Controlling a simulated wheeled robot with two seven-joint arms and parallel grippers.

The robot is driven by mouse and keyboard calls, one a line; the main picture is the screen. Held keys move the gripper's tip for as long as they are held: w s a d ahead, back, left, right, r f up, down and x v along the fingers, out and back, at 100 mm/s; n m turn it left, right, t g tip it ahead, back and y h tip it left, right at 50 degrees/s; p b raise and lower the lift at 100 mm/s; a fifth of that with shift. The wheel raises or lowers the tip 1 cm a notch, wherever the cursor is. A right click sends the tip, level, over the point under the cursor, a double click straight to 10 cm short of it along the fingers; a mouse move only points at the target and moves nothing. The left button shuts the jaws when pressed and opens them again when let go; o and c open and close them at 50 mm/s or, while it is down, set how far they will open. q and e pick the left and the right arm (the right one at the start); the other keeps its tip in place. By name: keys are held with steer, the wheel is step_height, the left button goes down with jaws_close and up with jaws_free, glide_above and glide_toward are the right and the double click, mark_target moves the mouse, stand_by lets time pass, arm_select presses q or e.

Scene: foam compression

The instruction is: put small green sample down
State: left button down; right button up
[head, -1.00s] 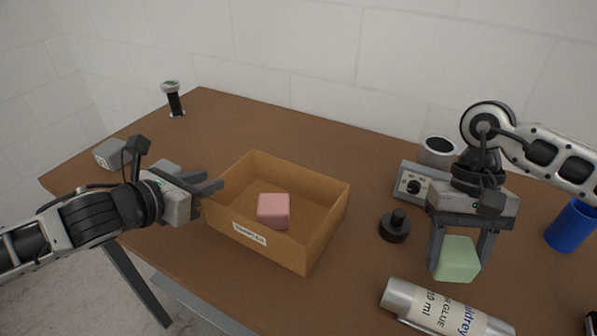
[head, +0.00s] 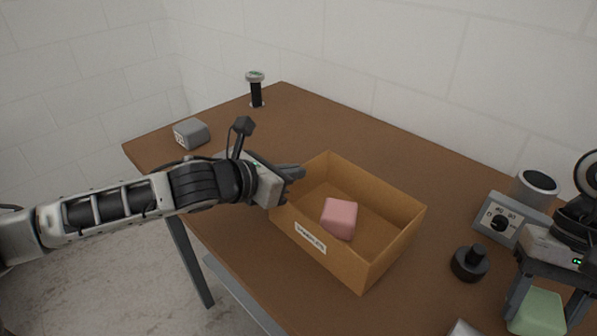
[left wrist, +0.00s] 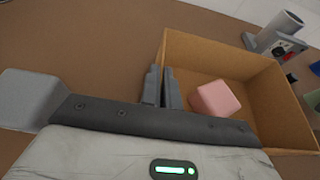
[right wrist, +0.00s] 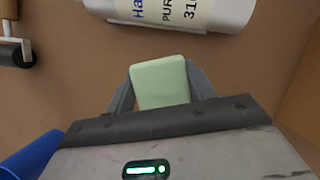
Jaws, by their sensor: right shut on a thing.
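The small green sample (head: 537,312) is a pale green block between the fingers of my right gripper (head: 545,300), at the lower right of the head view. The right wrist view shows the sample (right wrist: 160,82) with a finger on each side. My right gripper is shut on it. My left gripper (head: 293,173) is at the left rim of the open cardboard box (head: 392,240). In the left wrist view its fingers (left wrist: 161,90) stand close together with a narrow gap, at the box's wall; contact is unclear. A pink block (head: 339,217) lies inside the box.
A black knobbed weight (head: 469,263) and a grey dial device (head: 505,220) stand left of my right gripper. A labelled tube (right wrist: 185,12) and a blue cylinder (right wrist: 32,155) are near it. A grey block (head: 191,133) and a black post (head: 256,92) stand at the back left.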

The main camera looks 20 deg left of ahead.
steer(key=w+a+r+m, duration=0.2)
steer(key=w+a+r+m+y, duration=0.1)
steer(key=w+a+r+m, duration=0.1)
steer(key=a, duration=0.1)
steer(key=w+a+r+m+y, duration=0.1)
steer(key=w+a+m, duration=0.1)
steer(key=shift+w+a+r, duration=0.25)
steer(key=shift+w+r, duration=0.1)
steer(key=shift+r, duration=0.05)
steer(key=a+r+m+t+y, duration=0.15)
steer(key=a+r+m, duration=0.35)
steer(key=a, duration=0.5)
steer(key=a+r+m+t+y, duration=0.1)
steer(key=a+r+m+t, duration=0.2)
steer(key=a+m, duration=0.5)
steer(key=shift+n, duration=0.8)
steer(key=x, duration=0.3)
steer(key=d+x, duration=0.1)
steer(key=x, duration=0.5)
steer(key=shift+s+f, duration=0.1)
steer(key=shift+f, duration=0.5)
